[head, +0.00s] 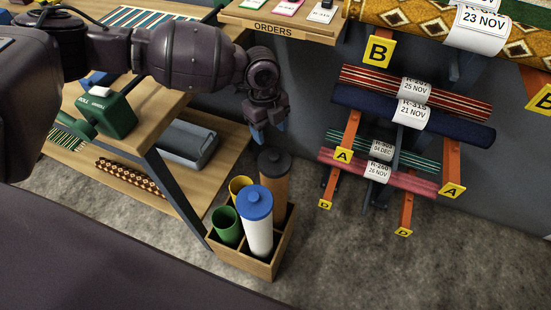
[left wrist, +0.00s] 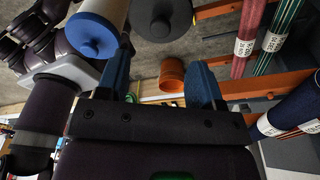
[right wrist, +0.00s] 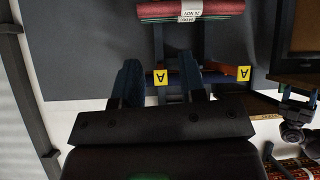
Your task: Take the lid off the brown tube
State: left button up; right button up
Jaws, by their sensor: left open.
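The brown tube (head: 272,189) stands upright in a divided wooden crate (head: 278,262), its dark grey lid (head: 274,162) on top. The lid also shows at the top of the left wrist view (left wrist: 160,17). My left gripper (head: 269,130) is open and empty, with blue fingertips pointing down, just above the lid in the head view and apart from it. In the left wrist view the fingers (left wrist: 163,88) are spread, with the lid beyond them. My right gripper (right wrist: 163,88) shows only in the right wrist view, open and empty, facing the rug rack.
A white tube (head: 257,232) with a blue lid stands right beside the brown one. An open green tube (head: 227,226) and a yellow tube (head: 239,187) share the crate. A wooden bench (head: 180,110) is at left; racked rugs (head: 415,120) are at right. An orange pot (left wrist: 172,75) shows beyond the left fingers.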

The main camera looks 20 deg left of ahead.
aim_at(274, 155)
pick_arm(q)
jog(key=f, duration=0.3)
jog(key=shift+s+d, duration=0.15)
jog(key=shift+d, duration=0.05)
jog(key=f, duration=0.2)
jog(key=f+b, duration=0.1)
jog(key=d+f, duration=0.1)
jog(key=f, duration=0.1)
jog(key=shift+s+f+b, duration=0.25)
jog(key=shift+f+b, duration=0.05)
jog(key=shift+f, duration=0.2)
pick_arm(e)
jog(key=shift+s+f, duration=0.15)
jog(key=shift+f, duration=0.7)
pick_arm(q)
jog(key=shift+c, duration=0.8)
jog(key=c, duration=0.8)
pick_arm(e)
jog(key=shift+f, duration=0.15)
